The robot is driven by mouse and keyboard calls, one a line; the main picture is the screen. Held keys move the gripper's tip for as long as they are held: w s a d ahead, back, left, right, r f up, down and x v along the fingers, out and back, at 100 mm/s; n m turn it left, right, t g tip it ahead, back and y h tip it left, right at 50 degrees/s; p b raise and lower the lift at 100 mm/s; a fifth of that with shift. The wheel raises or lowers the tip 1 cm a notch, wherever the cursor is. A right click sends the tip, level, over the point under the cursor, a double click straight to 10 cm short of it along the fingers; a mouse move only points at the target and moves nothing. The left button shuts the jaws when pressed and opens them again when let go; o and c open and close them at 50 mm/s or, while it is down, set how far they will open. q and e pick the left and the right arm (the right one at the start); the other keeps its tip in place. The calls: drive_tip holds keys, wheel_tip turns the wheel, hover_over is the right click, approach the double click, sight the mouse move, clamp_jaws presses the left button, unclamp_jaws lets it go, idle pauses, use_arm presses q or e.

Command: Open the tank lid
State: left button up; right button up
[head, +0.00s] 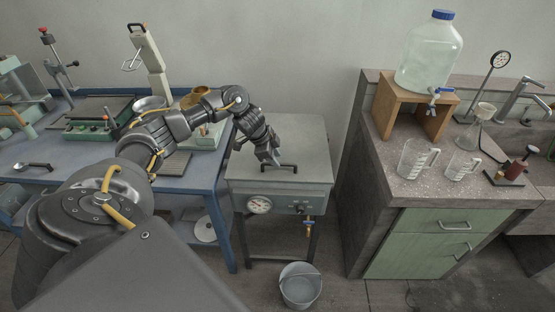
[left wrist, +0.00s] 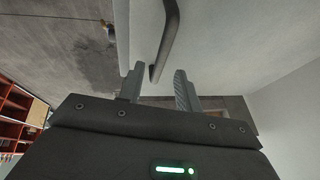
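The tank (head: 315,196) is a grey metal box on legs with a round gauge on its front. Its flat lid (head: 308,140) lies shut on top. A dark bar handle (head: 289,167) sits near the lid's front edge; in the left wrist view the handle (left wrist: 168,38) runs down toward the gap between the fingertips. My left gripper (head: 273,159) is just above the handle's left part, and its fingers also show in the left wrist view (left wrist: 158,75), apart with nothing clamped. Whether a finger touches the handle cannot be told. My right gripper is not in view.
A blue workbench (head: 75,170) with tools stands left of the tank. A counter (head: 403,188) with beakers and a large water jar (head: 428,60) stands to the right. A bucket (head: 300,290) is on the floor in front. The wall is close behind the tank.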

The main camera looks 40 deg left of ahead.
use_arm(q)
drive_tip(key=shift+x, duration=1.05)
clamp_jaws()
